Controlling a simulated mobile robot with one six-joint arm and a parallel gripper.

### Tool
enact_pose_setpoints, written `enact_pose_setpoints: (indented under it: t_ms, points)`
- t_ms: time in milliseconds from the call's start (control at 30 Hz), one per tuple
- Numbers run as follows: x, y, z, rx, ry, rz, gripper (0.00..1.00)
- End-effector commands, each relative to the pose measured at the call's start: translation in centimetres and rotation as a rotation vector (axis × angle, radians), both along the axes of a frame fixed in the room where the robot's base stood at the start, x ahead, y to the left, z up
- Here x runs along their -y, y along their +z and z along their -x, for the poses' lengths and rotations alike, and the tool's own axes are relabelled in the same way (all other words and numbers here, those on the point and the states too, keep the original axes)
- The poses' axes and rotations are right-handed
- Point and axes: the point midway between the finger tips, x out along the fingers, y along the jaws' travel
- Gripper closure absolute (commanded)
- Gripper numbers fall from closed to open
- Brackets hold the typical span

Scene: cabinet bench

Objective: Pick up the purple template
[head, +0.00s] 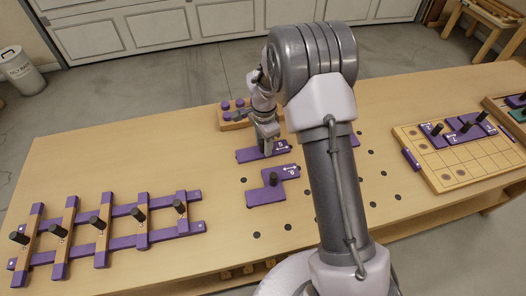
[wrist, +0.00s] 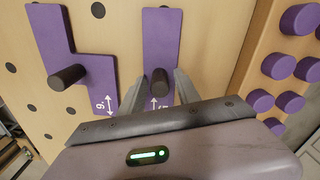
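A straight purple template (head: 247,155) lies flat on the bench under my gripper (head: 267,151). In the wrist view the straight template (wrist: 161,35) has a dark upright knob (wrist: 158,82) and a white arrow mark. My gripper's two fingers (wrist: 163,80) stand on either side of this knob, with a visible gap on its right side; they look open. A stepped purple template (head: 265,196) with its own dark knob lies just in front, and to the left in the wrist view (wrist: 60,45). Which one the task means is not clear. My gripper partly hides the straight one in the head view.
A wooden block with purple round pegs (head: 229,122) stands close behind the gripper. A purple-and-wood ladder frame with dark knobs (head: 120,212) lies at left. A gridded board (head: 488,165) holds purple pieces at right. Dark holes dot the bench (head: 215,185).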

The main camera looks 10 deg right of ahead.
Motion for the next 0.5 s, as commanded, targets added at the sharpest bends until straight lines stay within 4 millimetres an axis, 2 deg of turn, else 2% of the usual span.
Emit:
enact_pose_setpoints:
  t_ms: [33,167,500]
  points:
    - [0.00,0.02,0.00,0.000,0.000,0.000,0.73]
    - [-0.01,0.03,0.00,0.000,0.000,0.000,0.99]
    - [-0.01,0.12,-0.01,0.000,0.000,0.000,1.00]
